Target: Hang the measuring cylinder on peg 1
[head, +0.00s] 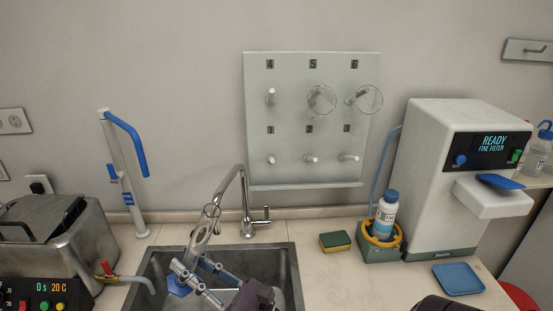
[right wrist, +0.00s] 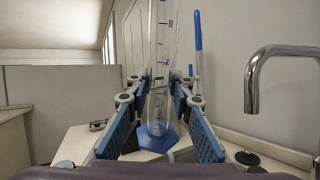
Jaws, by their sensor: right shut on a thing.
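The measuring cylinder (head: 199,240) is clear with a blue hexagonal base (head: 177,287). It is tilted, rim up and to the right, over the sink. My right gripper (head: 192,264) is shut on its lower part. In the right wrist view the cylinder (right wrist: 160,75) stands between the fingers (right wrist: 158,97), its blue base below them. Peg 1 (head: 270,159) is the lower left peg on the grey pegboard (head: 290,180), and it is bare. My left gripper is not in view.
Round glass vessels hang on peg 5 (head: 321,99) and peg 6 (head: 369,98). The curved faucet (head: 243,190) rises between the cylinder and the pegboard. A blue-handled stand (head: 125,180) is at the left. A sponge (head: 335,241) and a bottle (head: 385,215) are at the right.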

